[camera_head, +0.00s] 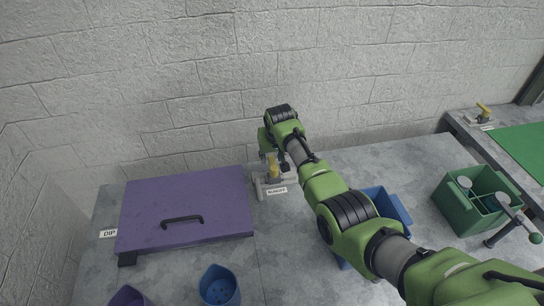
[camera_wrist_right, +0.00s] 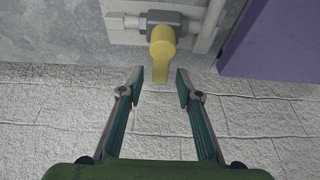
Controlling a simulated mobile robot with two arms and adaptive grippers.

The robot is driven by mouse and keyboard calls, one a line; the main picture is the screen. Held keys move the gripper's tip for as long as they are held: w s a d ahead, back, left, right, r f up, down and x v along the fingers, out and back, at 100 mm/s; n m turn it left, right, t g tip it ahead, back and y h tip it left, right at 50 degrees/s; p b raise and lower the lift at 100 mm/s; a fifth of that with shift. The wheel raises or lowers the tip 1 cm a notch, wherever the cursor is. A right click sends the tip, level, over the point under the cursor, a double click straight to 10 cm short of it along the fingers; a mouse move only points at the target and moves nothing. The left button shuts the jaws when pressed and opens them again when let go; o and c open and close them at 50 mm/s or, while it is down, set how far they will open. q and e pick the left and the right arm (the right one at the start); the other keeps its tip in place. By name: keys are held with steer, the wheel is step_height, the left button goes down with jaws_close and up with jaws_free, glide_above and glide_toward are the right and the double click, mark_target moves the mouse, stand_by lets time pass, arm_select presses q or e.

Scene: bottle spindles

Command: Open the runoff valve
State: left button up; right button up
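The runoff valve has a yellow handle (camera_head: 272,170) on a grey body with pale pipes, behind a small label (camera_head: 277,191) that seems to read "RUNOFF". In the right wrist view the yellow handle (camera_wrist_right: 162,44) points from the dark valve body (camera_wrist_right: 172,20) toward my gripper. My right gripper (camera_wrist_right: 160,82) is open, its two fingertips on either side of the handle's end with gaps on both sides. In the head view my right gripper (camera_head: 276,159) is at the valve, its fingers partly hidden. My left gripper is not in view.
A purple lid (camera_head: 190,205) with a black handle lies left of the valve. A blue bin (camera_head: 390,203) is partly behind my right arm. A green crate (camera_head: 470,215) and another yellow-handled valve (camera_head: 484,109) are at right. The block wall (camera_head: 220,80) is close behind.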

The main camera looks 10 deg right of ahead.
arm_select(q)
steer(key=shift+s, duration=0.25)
arm_select(e)
jaws_close()
